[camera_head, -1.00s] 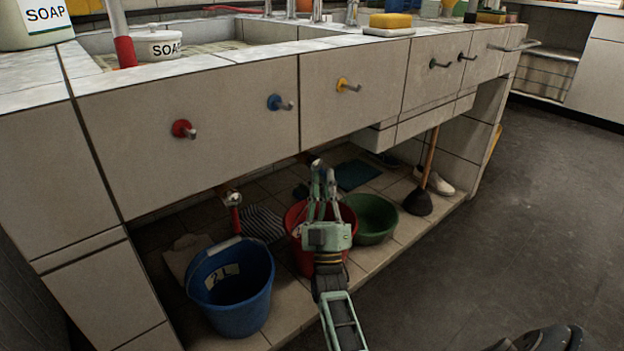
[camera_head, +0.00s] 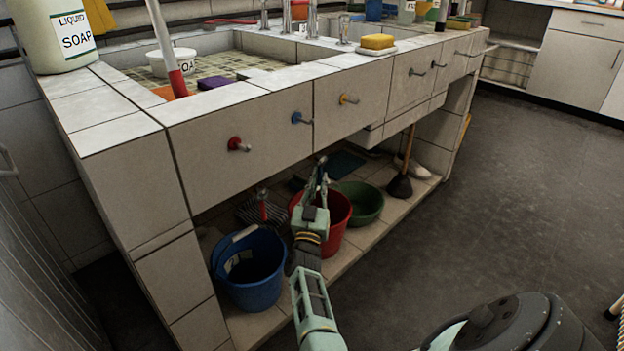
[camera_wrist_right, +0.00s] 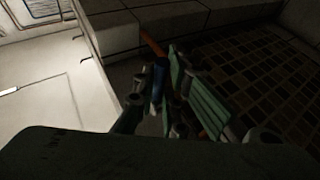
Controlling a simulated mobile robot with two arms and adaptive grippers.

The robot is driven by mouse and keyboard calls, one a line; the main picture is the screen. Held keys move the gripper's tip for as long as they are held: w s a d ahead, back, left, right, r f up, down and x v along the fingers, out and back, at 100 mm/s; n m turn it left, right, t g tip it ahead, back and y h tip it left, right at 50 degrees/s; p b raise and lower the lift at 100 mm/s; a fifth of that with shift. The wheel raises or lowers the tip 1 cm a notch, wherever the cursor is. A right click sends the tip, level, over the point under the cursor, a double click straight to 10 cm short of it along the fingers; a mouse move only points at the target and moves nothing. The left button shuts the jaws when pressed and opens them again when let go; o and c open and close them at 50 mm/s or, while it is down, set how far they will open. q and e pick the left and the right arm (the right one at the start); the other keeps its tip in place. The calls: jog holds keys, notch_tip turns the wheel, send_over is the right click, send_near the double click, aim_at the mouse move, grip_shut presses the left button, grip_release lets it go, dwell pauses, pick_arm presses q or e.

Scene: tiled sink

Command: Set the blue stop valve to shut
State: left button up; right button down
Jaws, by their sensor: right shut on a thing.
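My right gripper (camera_head: 321,172) reaches under the sink front, in front of the red bucket. In the right wrist view its fingers (camera_wrist_right: 165,95) are closed around a narrow blue part (camera_wrist_right: 158,82), which looks like the blue stop valve's handle. The fingers hide much of it, and I cannot tell its exact angle. A reddish-orange pipe (camera_wrist_right: 152,43) shows just beyond it. A blue knob (camera_head: 297,117) with a metal stub sits on the tiled front above, apart from the gripper. My left gripper is not in view.
A red pipe (camera_head: 263,208) stands left of my gripper. Open floor (camera_head: 500,190) lies right.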

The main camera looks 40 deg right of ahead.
dwell(0.3)
jog(key=c, duration=1.8)
grip_release()
